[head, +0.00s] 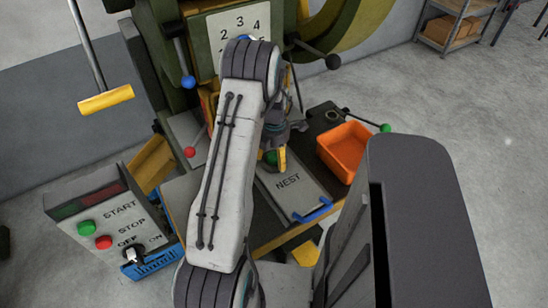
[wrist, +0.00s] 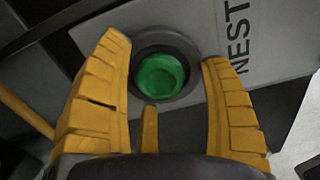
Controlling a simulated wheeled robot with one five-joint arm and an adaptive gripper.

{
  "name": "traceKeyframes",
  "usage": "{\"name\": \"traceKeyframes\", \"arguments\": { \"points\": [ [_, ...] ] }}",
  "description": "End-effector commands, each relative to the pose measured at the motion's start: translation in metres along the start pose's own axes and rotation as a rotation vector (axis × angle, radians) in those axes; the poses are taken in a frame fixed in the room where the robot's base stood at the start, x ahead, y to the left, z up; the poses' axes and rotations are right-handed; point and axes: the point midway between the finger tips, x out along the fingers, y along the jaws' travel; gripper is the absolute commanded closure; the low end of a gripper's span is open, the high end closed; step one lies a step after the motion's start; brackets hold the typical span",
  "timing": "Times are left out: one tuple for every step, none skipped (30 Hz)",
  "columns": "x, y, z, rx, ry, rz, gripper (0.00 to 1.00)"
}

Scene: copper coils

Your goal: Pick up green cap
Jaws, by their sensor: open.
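The green cap (wrist: 158,76) sits in a dark round ring (wrist: 190,48) on the plate marked NEST, seen in the wrist view. A small part of the green cap (head: 270,158) also shows in the head view, beside a yellow finger. My gripper (wrist: 167,50) is open, its yellow fingers spread on the left and right of the ring. No contact with the cap is visible. In the head view my gripper (head: 279,157) is low over the NEST plate (head: 295,190), partly hidden by my arm.
An orange bin (head: 345,148) stands right of the plate. A blue handle (head: 313,211) is at the plate's near edge. A START/STOP control box (head: 112,222) is at left. The green press (head: 165,70) rises behind.

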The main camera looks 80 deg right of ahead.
Motion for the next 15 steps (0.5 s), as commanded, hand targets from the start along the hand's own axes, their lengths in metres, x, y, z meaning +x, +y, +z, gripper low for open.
{"name": "traceKeyframes", "arguments": {
  "points": [
    [0.0003, 0.0000, 0.0000, 0.000, 0.000, 0.000, 0.29],
    [0.0003, 0.0000, 0.0000, 0.000, 0.000, 0.000, 0.29],
    [0.0002, 0.0000, 0.0000, 0.000, 0.000, 0.000, 0.29],
    [0.0002, 0.0000, 0.0000, 0.000, 0.000, 0.000, 0.29],
    [0.0002, 0.0000, 0.0000, 0.000, 0.000, 0.000, 0.29],
    [0.0001, 0.0001, 0.0000, 0.000, 0.000, 0.000, 0.28],
    [0.0001, 0.0001, 0.0000, 0.000, 0.000, 0.000, 0.31],
    [0.0000, 0.0001, 0.0000, 0.000, 0.000, 0.000, 0.34],
    [0.0000, 0.0001, 0.0000, 0.000, 0.000, 0.000, 0.37],
    [-0.0001, 0.0001, 0.0000, 0.000, 0.000, 0.000, 0.40],
    [-0.0001, 0.0001, 0.0000, 0.000, 0.000, 0.000, 0.43],
    [-0.0001, 0.0001, 0.0000, 0.000, 0.000, 0.000, 0.46],
    [-0.0001, 0.0001, 0.0000, 0.000, 0.000, 0.000, 0.49],
    [-0.0002, 0.0002, 0.0001, 0.000, 0.000, 0.001, 0.51],
    [-0.0002, 0.0002, 0.0001, 0.000, 0.000, 0.001, 0.55]
  ]
}}
